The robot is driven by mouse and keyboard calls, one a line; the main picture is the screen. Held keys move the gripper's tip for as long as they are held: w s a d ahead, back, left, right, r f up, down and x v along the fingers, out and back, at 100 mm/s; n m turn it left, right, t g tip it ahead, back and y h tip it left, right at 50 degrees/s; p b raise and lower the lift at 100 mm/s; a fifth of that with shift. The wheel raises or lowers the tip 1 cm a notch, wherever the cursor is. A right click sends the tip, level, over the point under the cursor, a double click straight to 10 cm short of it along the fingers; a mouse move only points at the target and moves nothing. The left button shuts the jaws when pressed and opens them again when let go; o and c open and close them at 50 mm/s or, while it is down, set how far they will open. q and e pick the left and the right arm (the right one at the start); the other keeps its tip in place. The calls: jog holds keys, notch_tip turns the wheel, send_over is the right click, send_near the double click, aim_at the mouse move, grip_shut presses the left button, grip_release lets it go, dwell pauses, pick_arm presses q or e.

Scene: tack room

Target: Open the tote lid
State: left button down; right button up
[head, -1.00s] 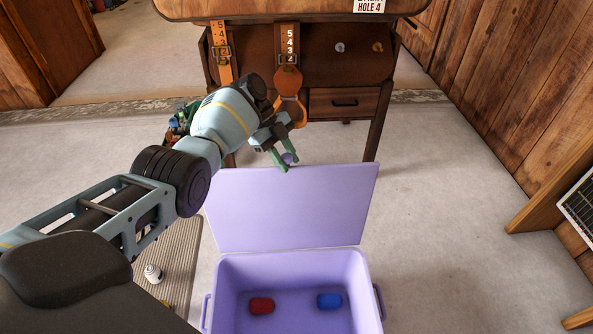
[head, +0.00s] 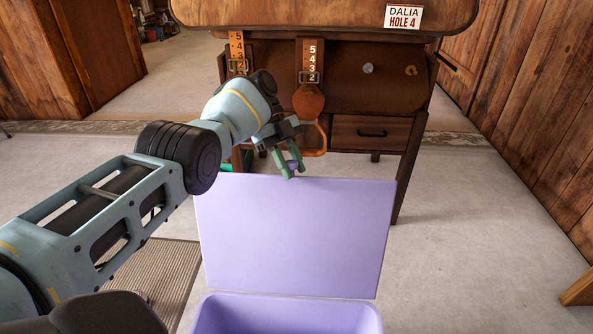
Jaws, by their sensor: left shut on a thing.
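The purple tote (head: 285,312) stands on the floor at the bottom of the head view, and only its back rim and part of its inside show. Its purple lid (head: 293,238) is swung up and stands raised at the far side of the tote. My left gripper (head: 292,170) is at the top edge of the lid, shut on a small purple knob (head: 293,165) there. My right gripper is not in view.
A wooden desk-like stand (head: 372,90) with hanging numbered straps (head: 311,62) and a drawer (head: 368,132) is close behind the lid. A ribbed mat (head: 155,275) lies left of the tote. Floor to the right is clear.

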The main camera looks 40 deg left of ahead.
pick_arm(q)
jog(key=shift+f, duration=0.15)
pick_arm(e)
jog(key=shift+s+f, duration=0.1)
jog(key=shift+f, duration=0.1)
pick_arm(q)
jog(key=c, duration=1.1)
grip_release()
jog(key=shift+a, duration=0.1)
jog(key=shift+c, duration=0.2)
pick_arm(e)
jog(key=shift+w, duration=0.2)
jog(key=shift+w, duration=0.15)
pick_arm(q)
jog(key=shift+r, duration=0.4)
notch_tip(320, 180, up, 3)
jog(key=shift+s+r+p, duration=0.1)
jog(key=shift+r+p, duration=0.05)
jog(key=shift+p, duration=0.7)
jog(key=s+d+p, duration=0.8)
jog(key=s+p, duration=0.5)
jog(key=p, duration=0.9)
jog(key=shift+s+r, duration=0.3)
jog(key=shift+r, duration=0.15)
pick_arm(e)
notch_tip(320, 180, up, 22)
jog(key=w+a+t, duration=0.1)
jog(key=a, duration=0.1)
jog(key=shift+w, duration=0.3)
